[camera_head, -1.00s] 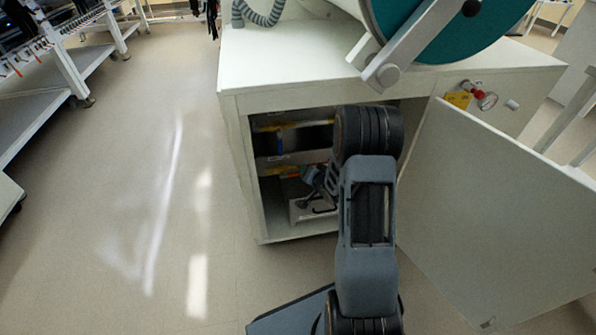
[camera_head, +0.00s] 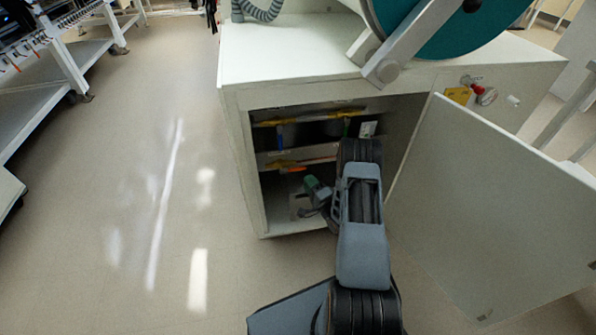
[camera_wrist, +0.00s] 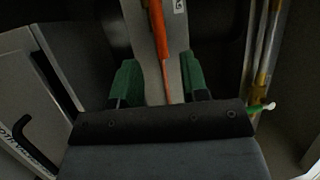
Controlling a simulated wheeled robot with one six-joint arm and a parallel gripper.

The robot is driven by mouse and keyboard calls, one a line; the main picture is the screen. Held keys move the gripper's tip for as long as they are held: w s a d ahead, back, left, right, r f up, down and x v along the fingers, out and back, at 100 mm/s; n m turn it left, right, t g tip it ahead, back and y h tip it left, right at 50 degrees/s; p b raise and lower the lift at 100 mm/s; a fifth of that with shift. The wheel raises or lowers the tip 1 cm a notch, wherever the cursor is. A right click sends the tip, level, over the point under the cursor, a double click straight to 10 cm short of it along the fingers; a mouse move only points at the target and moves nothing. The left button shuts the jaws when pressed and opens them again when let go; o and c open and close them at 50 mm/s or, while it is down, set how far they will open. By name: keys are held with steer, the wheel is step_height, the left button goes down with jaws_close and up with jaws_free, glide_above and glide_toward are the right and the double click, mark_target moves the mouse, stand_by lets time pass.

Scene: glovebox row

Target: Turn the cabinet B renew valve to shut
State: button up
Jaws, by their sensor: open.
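In the open cabinet, a long orange lever (camera_head: 318,160) lies along a grey panel below the upper shelf space. In the wrist view an orange lever (camera_wrist: 158,35) runs from the top down between my fingers, in front of a pale grey strip. My gripper (camera_wrist: 160,78) has green-tipped fingers, open, one on each side of the lever; I cannot tell whether either touches it. In the head view my gripper (camera_head: 316,188) is inside the cabinet, below the orange lever. No readable label shows which lever is the renew valve.
The cabinet door (camera_head: 490,210) stands open on the right. Yellow pipes (camera_head: 310,118) with blue and green handles run above. In the wrist view, a yellow pipe (camera_wrist: 268,45) is at right and a black hooked handle (camera_wrist: 38,133) at left. Floor at left is clear.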

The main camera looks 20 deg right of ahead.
mark_target(298, 169)
steer(key=b+x, duration=0.1)
steer(key=x, duration=0.6)
steer(key=shift+w+r+b, duration=0.1)
steer(key=shift+w+b, duration=0.2)
steer(key=shift+w, duration=0.1)
jaws_close()
